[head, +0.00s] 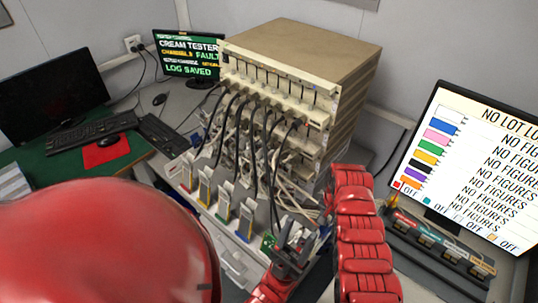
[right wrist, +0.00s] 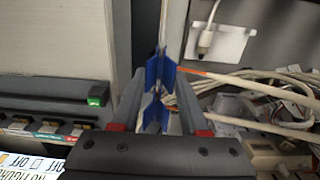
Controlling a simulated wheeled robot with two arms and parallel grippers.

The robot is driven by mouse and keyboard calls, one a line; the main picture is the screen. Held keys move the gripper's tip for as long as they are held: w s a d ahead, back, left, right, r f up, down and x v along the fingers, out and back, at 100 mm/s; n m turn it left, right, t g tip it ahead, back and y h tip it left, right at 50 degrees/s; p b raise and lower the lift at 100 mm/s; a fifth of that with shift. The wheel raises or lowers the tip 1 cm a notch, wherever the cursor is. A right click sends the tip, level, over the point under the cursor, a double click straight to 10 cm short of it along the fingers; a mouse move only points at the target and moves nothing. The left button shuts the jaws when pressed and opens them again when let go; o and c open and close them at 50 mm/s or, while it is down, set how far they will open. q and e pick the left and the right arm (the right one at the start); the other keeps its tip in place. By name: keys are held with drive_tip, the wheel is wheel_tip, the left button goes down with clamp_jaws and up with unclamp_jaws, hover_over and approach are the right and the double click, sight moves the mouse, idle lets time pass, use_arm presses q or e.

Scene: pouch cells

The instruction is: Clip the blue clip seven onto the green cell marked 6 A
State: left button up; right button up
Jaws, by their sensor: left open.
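In the right wrist view a blue clip (right wrist: 161,73) with flared wings sits between the fingers of my right gripper (right wrist: 158,98), which looks shut on it. My right gripper does not show clearly in the head view. My left gripper (head: 298,238) appears open near the front of the cable bundle, with nothing clearly held. Several upright pale pieces with coloured bases stand in a row left of it.
A beige tester rack (head: 300,55) with many dark and pale cables (head: 275,150) fills the middle. A dark switch box (head: 440,252) stands at right before a monitor (head: 470,150). A keyboard (head: 85,132) and a red mouse pad (head: 106,150) lie on the left desk.

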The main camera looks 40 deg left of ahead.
clamp_jaws()
drive_tip(key=shift+r, duration=0.15)
drive_tip(key=shift+r+p, duration=1)
drive_tip(key=shift+r, duration=0.15)
drive_tip(key=shift+r+p, duration=0.6)
drive_tip(key=shift+r, duration=0.4)
